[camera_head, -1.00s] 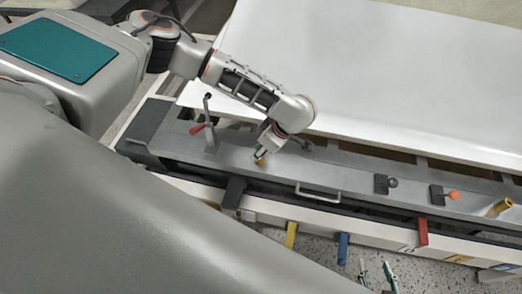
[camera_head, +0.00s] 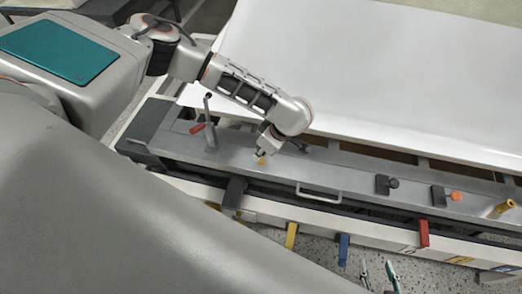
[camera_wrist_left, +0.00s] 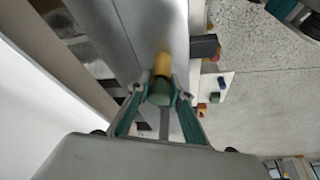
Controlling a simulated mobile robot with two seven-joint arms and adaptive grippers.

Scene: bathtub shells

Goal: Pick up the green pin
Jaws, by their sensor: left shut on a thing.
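The green pin (camera_wrist_left: 160,95) is between the fingertips of my left gripper (camera_wrist_left: 160,92) in the left wrist view, and the gripper is shut on it. A yellow cylindrical piece (camera_wrist_left: 162,65) shows just beyond the pin; whether the two touch is unclear. In the head view my left gripper (camera_head: 264,150) points down over the grey metal rail (camera_head: 345,172), with the yellow piece (camera_head: 262,160) at its tip. The pin cannot be made out there. My right gripper (camera_head: 378,272) shows at the bottom edge, open and empty, its fingertips apart.
Along the rail are a metal handle (camera_head: 318,193), a black knob (camera_head: 392,184), an orange knob (camera_head: 457,196) and a yellow cylinder (camera_head: 502,207). A white shell (camera_head: 390,75) lies behind; yellow, blue and red tabs hang in front.

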